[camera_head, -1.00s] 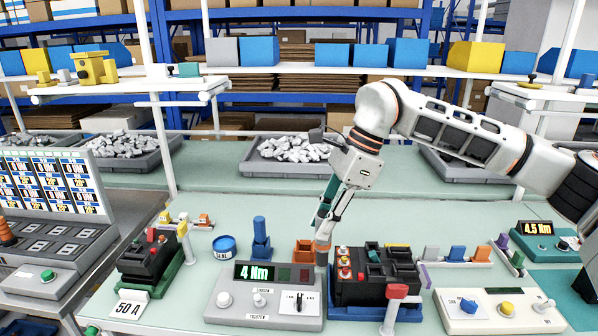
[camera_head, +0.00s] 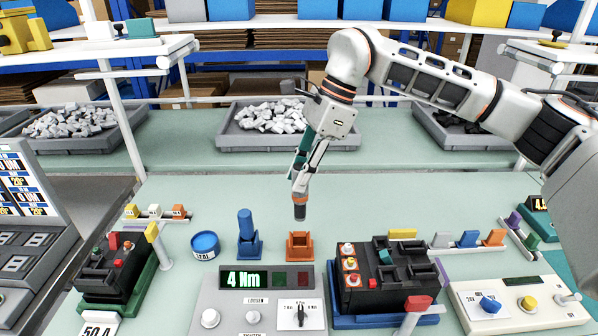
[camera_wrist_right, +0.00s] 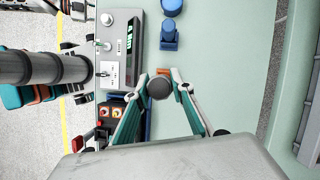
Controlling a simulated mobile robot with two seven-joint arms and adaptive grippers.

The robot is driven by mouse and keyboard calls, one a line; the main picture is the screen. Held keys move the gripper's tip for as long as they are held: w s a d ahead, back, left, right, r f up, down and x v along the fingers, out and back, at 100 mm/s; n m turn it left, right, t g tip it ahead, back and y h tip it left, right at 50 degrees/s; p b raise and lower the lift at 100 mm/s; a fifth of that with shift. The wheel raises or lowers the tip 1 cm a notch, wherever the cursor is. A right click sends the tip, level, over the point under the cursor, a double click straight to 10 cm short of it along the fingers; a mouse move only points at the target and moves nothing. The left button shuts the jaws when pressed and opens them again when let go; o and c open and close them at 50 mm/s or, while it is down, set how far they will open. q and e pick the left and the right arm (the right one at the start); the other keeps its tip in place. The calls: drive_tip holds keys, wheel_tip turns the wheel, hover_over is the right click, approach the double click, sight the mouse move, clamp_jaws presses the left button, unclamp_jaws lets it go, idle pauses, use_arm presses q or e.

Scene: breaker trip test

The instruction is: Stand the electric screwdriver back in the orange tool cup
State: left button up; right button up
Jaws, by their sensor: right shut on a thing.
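My right gripper (camera_head: 301,180) is shut on the electric screwdriver (camera_head: 299,208), whose dark end and orange band show below the fingertips. The screwdriver hangs about upright. In the head view its lower end appears just above the orange tool cup (camera_head: 300,247), with a small gap in the picture; the exact depth is hard to tell. In the right wrist view the screwdriver's round dark end (camera_wrist_right: 160,88) sits between the two teal fingers and hides most of what lies behind it. The cup stands on the bench behind the grey torque tester. My left gripper is not in view.
Beside the cup stand a blue holder (camera_head: 247,235) on the left and a black breaker (camera_head: 380,272) in a blue fixture on the right. The torque tester (camera_head: 262,305) reading 4 Nm is in front. Bench behind the cup is clear up to the grey bins (camera_head: 285,140).

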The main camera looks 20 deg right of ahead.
sight(300, 214)
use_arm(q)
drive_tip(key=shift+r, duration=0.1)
use_arm(e)
drive_tip(key=shift+r, duration=0.1)
